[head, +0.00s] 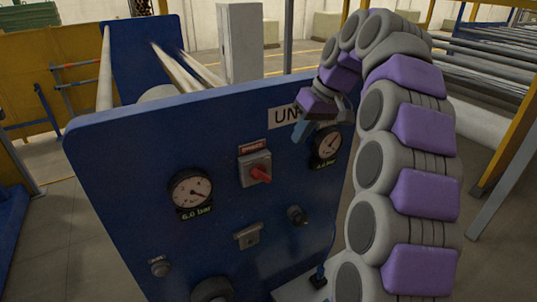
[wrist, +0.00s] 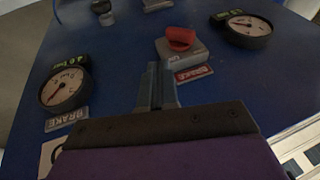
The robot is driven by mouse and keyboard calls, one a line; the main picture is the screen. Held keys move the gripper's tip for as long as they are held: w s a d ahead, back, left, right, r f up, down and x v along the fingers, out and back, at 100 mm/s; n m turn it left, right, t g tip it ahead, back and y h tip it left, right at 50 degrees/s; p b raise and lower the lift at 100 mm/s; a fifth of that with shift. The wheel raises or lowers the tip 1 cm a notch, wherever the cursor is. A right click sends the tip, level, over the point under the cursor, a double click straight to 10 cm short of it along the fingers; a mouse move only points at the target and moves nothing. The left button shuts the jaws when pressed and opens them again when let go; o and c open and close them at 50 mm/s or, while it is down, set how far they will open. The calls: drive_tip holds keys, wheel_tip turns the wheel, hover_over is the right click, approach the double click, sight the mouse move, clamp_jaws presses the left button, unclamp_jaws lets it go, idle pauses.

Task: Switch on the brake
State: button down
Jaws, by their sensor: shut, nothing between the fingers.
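A rotary switch with a red knob (head: 261,174) sits on a grey box in the middle of the blue panel (head: 120,190), under a small red label. The knob's handle points out and down to the right in the head view. In the wrist view, which sees the panel upside down, the red knob (wrist: 180,38) lies just beyond my fingertips, with a red label (wrist: 194,74) on the near side. My gripper (head: 300,131) is shut and empty. It is above and right of the switch, in front of the panel's upper right, apart from the knob.
A 6.0 bar gauge (head: 190,192) is left of the switch, a 4.0 bar gauge (head: 327,145) right. A black knob (head: 297,215) and a small grey fitting (head: 247,236) sit lower. My arm arches over the right side and covers part of the panel's top label.

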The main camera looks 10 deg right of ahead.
drive_tip(key=shift+w+d+r+p, duration=0.15)
drive_tip(key=shift+w+r+p, duration=0.15)
drive_tip(key=shift+w+r, duration=0.3)
drive_tip(key=b, duration=0.4)
hover_over(268, 176)
drive_tip(key=d, duration=0.4)
drive_tip(key=shift+f, duration=4.9)
drive_tip(key=shift+s+a+f+p, duration=0.15)
drive_tip(key=shift+a+f+p, duration=0.25)
drive_tip(key=shift+a+f, duration=0.7)
drive_tip(key=shift+a, duration=0.1)
